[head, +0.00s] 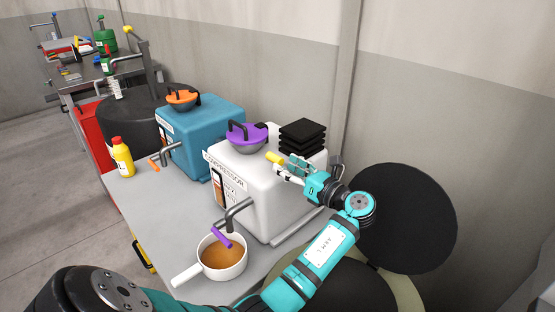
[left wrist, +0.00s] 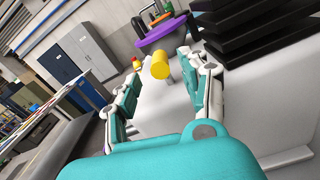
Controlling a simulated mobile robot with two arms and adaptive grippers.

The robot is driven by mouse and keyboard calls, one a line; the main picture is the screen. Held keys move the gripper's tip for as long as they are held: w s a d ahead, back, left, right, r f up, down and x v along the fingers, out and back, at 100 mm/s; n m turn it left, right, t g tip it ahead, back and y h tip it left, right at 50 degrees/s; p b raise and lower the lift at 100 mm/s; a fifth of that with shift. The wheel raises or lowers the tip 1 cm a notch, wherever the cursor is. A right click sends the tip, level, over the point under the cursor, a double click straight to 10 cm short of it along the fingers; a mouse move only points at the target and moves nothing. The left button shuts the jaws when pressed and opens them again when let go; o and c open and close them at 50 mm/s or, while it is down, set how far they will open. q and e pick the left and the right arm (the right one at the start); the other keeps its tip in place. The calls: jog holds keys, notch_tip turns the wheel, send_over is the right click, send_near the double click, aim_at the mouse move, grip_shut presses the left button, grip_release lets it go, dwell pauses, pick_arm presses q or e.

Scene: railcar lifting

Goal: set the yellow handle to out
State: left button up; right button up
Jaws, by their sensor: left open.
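The yellow handle (head: 275,158) is a short cylinder at the top of the white compressor box (head: 262,191). In the left wrist view the yellow handle (left wrist: 161,66) shows ahead, between and just beyond the fingers. My left gripper (head: 288,171) is open and empty at the top of the white box, its fingertips close to the handle. In the left wrist view its two fingers (left wrist: 160,92) stand apart on either side. I cannot tell whether they touch the handle. My right gripper is not in view.
A purple-lidded bowl (head: 247,136) and a stack of black plates (head: 302,136) stand on the white box near the gripper. A pot of brown liquid (head: 222,257) sits under the spout. A blue box (head: 203,130) and yellow bottle (head: 122,157) are farther left.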

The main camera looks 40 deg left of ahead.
aim_at(284, 165)
pick_arm(q)
jog(key=shift+w+a, duration=0.15)
jog(key=shift+a, duration=0.95)
jog(key=shift+w+a, duration=0.1)
jog(key=shift+a, duration=0.95)
jog(key=shift+c, duration=0.3)
grip_shut()
